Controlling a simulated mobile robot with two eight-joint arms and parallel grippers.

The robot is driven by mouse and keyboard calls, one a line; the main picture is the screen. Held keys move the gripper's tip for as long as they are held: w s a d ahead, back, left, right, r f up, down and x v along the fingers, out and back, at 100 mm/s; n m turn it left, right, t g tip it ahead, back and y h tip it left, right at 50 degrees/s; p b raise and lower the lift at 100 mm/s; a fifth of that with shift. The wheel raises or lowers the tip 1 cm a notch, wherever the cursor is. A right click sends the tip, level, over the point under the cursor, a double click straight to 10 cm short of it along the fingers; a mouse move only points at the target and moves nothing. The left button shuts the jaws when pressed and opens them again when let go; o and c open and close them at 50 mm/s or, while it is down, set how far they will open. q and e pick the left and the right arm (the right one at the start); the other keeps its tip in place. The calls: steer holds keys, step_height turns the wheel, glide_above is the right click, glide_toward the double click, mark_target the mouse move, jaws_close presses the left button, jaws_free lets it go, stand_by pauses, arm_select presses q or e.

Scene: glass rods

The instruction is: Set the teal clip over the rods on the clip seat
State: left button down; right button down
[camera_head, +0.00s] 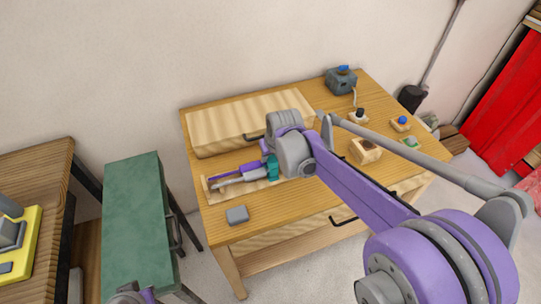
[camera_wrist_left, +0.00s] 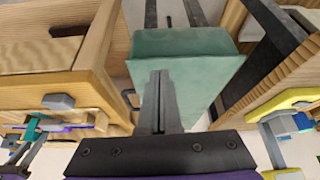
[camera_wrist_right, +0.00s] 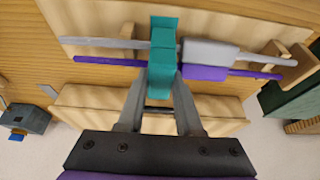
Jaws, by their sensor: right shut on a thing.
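The teal clip (camera_wrist_right: 163,58) lies crosswise over a grey rod (camera_wrist_right: 105,42) and a purple rod (camera_wrist_right: 110,62) in the right wrist view. My right gripper (camera_wrist_right: 160,100) is shut on the clip's near end. In the head view the clip (camera_head: 271,167) shows beside my right gripper (camera_head: 275,160), at the right end of the grey and purple handles (camera_head: 236,178). Whether the clip rests fully on the seat is hidden. My left gripper (camera_wrist_left: 162,105) is shut and empty, away from the rods; the clip (camera_wrist_left: 33,127) shows small at the left of its view.
The rods lie on a wooden stand (camera_wrist_right: 285,65) on the workbench (camera_head: 270,215). A small grey block (camera_head: 237,214) is in front. My right arm hides part of the bench.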

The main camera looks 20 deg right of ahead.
mark_target(271, 157)
arm_select(q)
steer(key=shift+s+f+b, duration=0.15)
steer(key=shift+f+b, duration=0.25)
steer(key=shift+f, duration=0.05)
arm_select(e)
steer(key=shift+f, duration=0.65)
steer(key=c, duration=0.8)
jaws_free()
steer(key=shift+c, duration=0.2)
steer(key=shift+r, duration=0.1)
steer(key=shift+p+v, duration=1.75)
steer(key=shift+v, duration=1.3)
arm_select(q)
steer(key=w+r+p, duration=0.2)
steer(key=w+r, duration=0.1)
steer(key=r, duration=0.5)
steer(key=shift+w+t, duration=0.2)
steer(key=shift+t, duration=0.1)
arm_select(e)
steer(key=v, duration=0.4)
steer(key=shift+s+r, duration=0.1)
steer(key=shift+r, duration=0.25)
arm_select(q)
steer(key=shift+s+r, duration=0.1)
arm_select(e)
steer(key=shift+s, duration=0.1)
